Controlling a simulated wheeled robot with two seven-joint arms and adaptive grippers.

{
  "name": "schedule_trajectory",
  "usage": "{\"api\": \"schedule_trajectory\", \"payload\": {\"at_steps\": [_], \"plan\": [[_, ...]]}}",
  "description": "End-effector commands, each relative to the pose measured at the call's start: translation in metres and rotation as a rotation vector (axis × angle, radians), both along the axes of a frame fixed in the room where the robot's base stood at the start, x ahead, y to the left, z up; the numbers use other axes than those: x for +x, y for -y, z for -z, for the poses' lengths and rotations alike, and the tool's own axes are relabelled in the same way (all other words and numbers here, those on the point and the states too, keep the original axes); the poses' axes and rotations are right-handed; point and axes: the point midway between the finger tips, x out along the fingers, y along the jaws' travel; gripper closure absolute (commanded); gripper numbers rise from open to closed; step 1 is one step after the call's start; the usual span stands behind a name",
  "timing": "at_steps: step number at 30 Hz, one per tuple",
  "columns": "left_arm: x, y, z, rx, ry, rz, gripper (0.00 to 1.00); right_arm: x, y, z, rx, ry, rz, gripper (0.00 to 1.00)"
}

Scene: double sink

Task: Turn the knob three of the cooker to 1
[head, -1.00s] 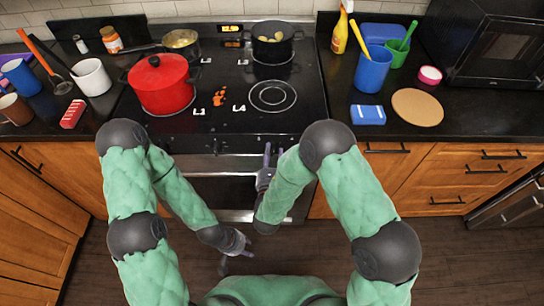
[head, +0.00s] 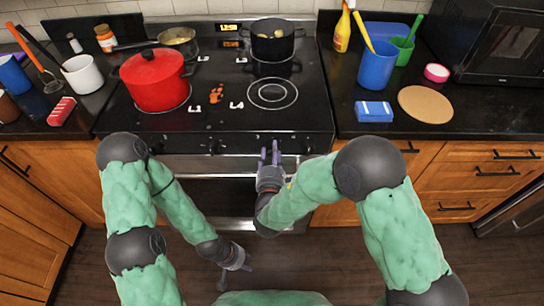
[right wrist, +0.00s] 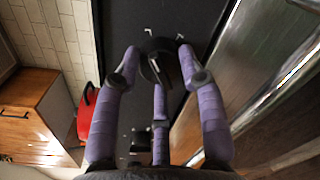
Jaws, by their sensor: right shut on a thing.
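The cooker (head: 240,120) has a black glass top and a row of dark knobs along its front panel. One knob (head: 215,146) shows to the left of my right gripper (head: 270,158), which is at the panel with its fingers pointing at it. In the right wrist view my right gripper's (right wrist: 158,68) purple fingers are closed around a dark knob (right wrist: 157,47). Its number and setting cannot be read. Another dark knob (right wrist: 140,141) shows lower down, apart from the fingers. My left gripper (head: 236,276) hangs low over the floor, empty, with its fingers apart.
A red pot (head: 155,85) stands at the left of the cooktop, with a steel pan (head: 180,42) and a black pot (head: 273,45) behind. A blue cup (head: 377,70), sponge (head: 374,112) and round board (head: 425,104) are on the right counter. The oven handle (head: 190,166) runs below the knobs.

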Motion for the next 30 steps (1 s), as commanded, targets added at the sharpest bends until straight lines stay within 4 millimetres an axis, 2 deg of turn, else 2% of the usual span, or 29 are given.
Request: {"api": "schedule_trajectory", "payload": {"at_steps": [19, 20, 22, 30], "plan": [[0.0001, 0.0000, 0.0050, 0.000, 0.000, 0.000, 0.60, 0.0017, 0.0016, -0.0031, 0.057, 0.006, 0.006, 0.92], [0.0001, 0.0000, 0.0051, 0.000, 0.000, 0.000, 0.60, 0.0018, 0.0016, -0.0031, 0.057, 0.006, 0.006, 0.56], [0.0001, 0.0000, 0.0051, 0.000, 0.000, 0.000, 0.60, 0.0016, 0.0015, -0.0029, 0.057, 0.006, 0.006, 0.37], [0.0001, 0.0000, 0.0051, 0.000, 0.000, 0.000, 0.60, 0.0007, 0.0008, -0.0013, 0.054, 0.003, 0.002, 0.36]]}}
